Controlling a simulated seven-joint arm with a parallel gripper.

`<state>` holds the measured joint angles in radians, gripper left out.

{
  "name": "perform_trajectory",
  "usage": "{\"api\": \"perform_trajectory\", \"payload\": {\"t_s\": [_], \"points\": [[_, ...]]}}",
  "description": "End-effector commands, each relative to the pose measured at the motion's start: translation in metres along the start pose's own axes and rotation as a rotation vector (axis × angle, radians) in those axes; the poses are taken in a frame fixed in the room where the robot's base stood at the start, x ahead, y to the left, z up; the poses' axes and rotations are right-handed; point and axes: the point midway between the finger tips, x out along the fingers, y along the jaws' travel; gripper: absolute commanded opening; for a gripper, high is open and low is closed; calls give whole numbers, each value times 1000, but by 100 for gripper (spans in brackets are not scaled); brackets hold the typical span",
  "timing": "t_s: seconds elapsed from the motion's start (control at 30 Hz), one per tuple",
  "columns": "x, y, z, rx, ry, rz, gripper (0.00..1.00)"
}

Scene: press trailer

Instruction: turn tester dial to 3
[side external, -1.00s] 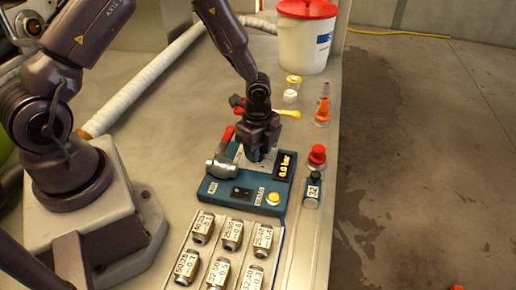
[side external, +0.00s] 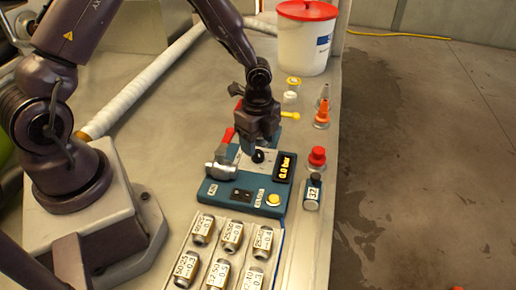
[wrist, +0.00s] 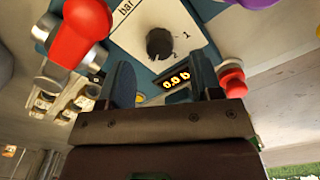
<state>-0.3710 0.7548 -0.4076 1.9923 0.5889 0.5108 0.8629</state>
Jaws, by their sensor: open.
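The tester (side external: 226,190) is a teal box with a light panel and a lit display (side external: 284,167) reading 0.0 bar. The black dial (side external: 258,156) stands on the panel. My gripper (side external: 258,146) is over the panel, just behind and above the dial. In the wrist view my gripper (wrist: 161,64) is open, its fingers apart with nothing between them, and the dial lies beyond the tips.
A red-handled valve (side external: 222,158) stands on the tester's left, close to the dial. A yellow button (side external: 273,199) is at its front. Several labelled fittings (side external: 232,236) lie in front. A red-capped part (side external: 317,158) and a small bottle (side external: 312,192) stand right, near the bench edge.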

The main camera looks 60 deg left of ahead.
Motion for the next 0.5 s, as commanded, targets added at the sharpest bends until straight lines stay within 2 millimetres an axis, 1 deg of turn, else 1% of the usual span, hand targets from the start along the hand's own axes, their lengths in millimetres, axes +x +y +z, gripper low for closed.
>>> {"api": "perform_trajectory", "payload": {"t_s": [0.03,0.2,0.3,0.4,0.5], "points": [[-14,-1,1,-2,0,-7,59],[-52,-1,0,-2,0,-6,59],[-70,0,0,-1,-1,-4,59],[-83,0,1,-1,-1,-3,59],[-90,0,0,1,0,-1,59]]}}
